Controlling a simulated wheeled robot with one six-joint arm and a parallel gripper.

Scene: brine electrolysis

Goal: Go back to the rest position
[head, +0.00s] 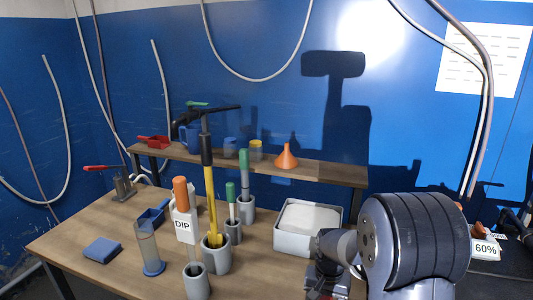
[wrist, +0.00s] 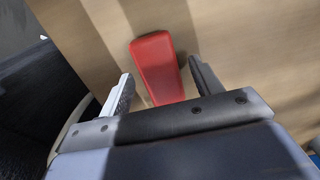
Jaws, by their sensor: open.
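My gripper (wrist: 162,78) is open in the wrist view, with its two fingers spread apart. A red, block-like object (wrist: 157,62) lies on the wooden surface and shows in the gap between the fingers. I cannot tell how far below the fingers it is, and its near end is hidden behind the gripper body. In the head view my arm stands at the lower right, over the right end of the wooden table (head: 110,235). The gripper is low there and mostly hidden by the arm.
A white tray (head: 292,241) stands just left of my arm. Holders with a yellow-handled tool (head: 211,195) and green-topped tools stand mid-table, near a clear cylinder (head: 149,250) and a blue block (head: 102,250). An orange funnel (head: 286,157) sits on the rear shelf. A "60%" label (head: 485,250) is at right.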

